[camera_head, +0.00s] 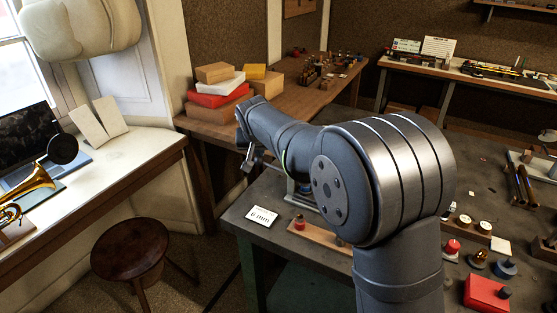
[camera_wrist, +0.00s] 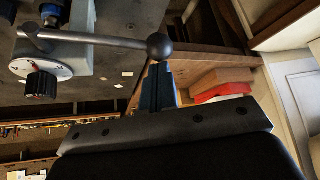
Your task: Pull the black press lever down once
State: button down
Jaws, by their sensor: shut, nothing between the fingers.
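The press lever is a grey metal rod (camera_wrist: 100,40) ending in a black ball knob (camera_wrist: 159,46). It runs roughly level across the top of the wrist view from the press (camera_wrist: 50,62), which has a dial with a black and red knob (camera_wrist: 41,84). My gripper (camera_wrist: 158,72) is shut and empty, its blue-grey fingers lined up with the ball. The fingertips appear right at the knob; I cannot tell whether they touch it. In the head view my arm hides most of the press, and its blue-grey base (camera_head: 298,190) shows beside the arm.
A dark workbench (camera_head: 275,195) carries a "6 mm" card (camera_head: 262,215), a wooden strip with a red-topped piece (camera_head: 300,222) and a red box (camera_head: 487,292). Stacked boxes (camera_head: 215,95) stand on a wooden bench behind. A stool (camera_head: 130,248) stands at left.

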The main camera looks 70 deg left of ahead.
jog(key=shift+r, duration=2.9)
